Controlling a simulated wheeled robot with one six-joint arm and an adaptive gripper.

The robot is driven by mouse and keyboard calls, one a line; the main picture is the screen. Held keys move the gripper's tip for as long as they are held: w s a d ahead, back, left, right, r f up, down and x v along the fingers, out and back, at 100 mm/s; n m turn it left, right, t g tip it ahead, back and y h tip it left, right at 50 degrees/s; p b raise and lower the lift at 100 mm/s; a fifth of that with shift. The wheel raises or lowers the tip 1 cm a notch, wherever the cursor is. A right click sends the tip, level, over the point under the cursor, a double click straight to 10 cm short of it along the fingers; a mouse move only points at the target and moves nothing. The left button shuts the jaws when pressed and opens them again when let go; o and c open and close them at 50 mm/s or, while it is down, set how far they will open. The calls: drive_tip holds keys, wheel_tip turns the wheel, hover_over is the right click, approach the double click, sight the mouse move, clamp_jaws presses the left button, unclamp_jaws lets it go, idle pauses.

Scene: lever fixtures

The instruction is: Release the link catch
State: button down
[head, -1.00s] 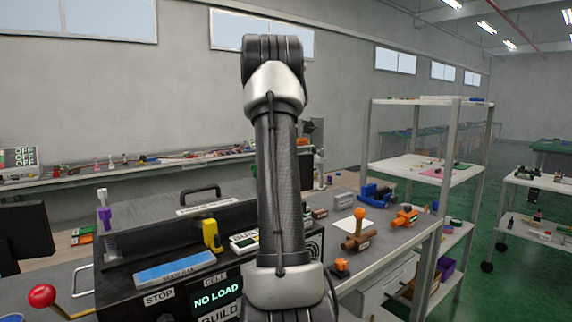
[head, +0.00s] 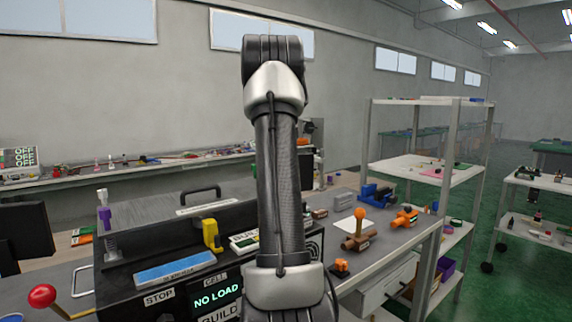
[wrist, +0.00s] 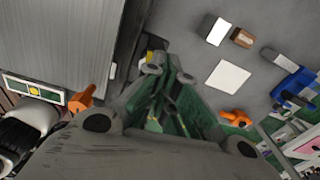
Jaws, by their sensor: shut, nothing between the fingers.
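No part is labelled as the link catch, and I cannot tell which one it is. A yellow hook-shaped piece (head: 212,235) stands on the black machine box (head: 130,262). A small orange piece on a dark base (head: 340,267) and another orange fixture (head: 403,218) sit on the bench to the right. In the wrist view my gripper (wrist: 168,75) is shut and empty, with its fingertips beside the grey box edge. A bit of yellow shows behind the fingertips. In the head view my own arm hides the gripper and part of the box.
A red-ball lever (head: 43,295) is at the left front. An orange-ball lever (head: 360,213) on a brown base, a blue clamp (head: 374,194) and a white sheet (wrist: 228,78) are on the bench. A metal shelf rack (head: 450,170) stands at the right.

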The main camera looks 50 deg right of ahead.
drive_tip(key=shift+r, duration=0.2)
drive_tip(key=shift+r, duration=0.65)
